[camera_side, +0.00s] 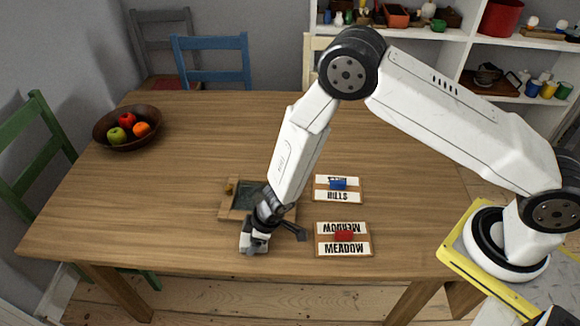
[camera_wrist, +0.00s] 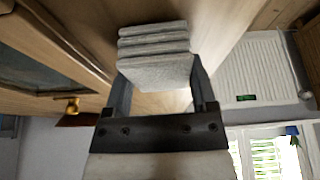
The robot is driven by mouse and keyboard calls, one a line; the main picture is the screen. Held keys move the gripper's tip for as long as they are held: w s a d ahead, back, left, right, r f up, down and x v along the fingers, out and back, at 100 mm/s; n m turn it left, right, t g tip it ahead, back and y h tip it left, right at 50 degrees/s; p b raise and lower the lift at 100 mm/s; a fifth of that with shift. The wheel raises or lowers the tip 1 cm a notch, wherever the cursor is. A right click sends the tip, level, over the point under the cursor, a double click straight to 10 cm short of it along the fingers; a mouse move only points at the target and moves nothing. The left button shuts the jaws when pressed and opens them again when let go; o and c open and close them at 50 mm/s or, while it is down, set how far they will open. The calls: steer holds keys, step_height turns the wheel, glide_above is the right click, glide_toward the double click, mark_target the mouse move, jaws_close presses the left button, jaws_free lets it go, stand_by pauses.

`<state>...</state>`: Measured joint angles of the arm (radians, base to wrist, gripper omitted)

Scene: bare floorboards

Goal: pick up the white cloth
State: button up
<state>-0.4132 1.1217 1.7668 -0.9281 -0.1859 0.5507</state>
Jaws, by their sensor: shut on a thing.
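The white cloth (camera_side: 251,244) is a small, thick folded pad near the front edge of the wooden table. In the wrist view the cloth (camera_wrist: 154,50) shows several stacked layers between my two fingers. My gripper (camera_side: 260,233) points down at the table and is shut on the cloth. It also shows in the wrist view (camera_wrist: 158,88), with one finger at each side of the cloth. The arm and gripper hide part of the cloth in the side view, and I cannot tell whether it touches the table.
A shallow wooden box (camera_side: 231,213) with a dark glassy panel and brass knob stands just behind my gripper. A HILLS card (camera_side: 343,197) with a blue block and a MEADOW card (camera_side: 345,248) with a red block lie right. A fruit bowl (camera_side: 110,143) stands far left. The table's left-middle is clear.

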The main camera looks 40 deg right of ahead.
steer(key=shift+r, duration=4.8)
steer(key=o, duration=0.4)
steer(key=shift+c, duration=1.2)
steer(key=shift+w, duration=0.1)
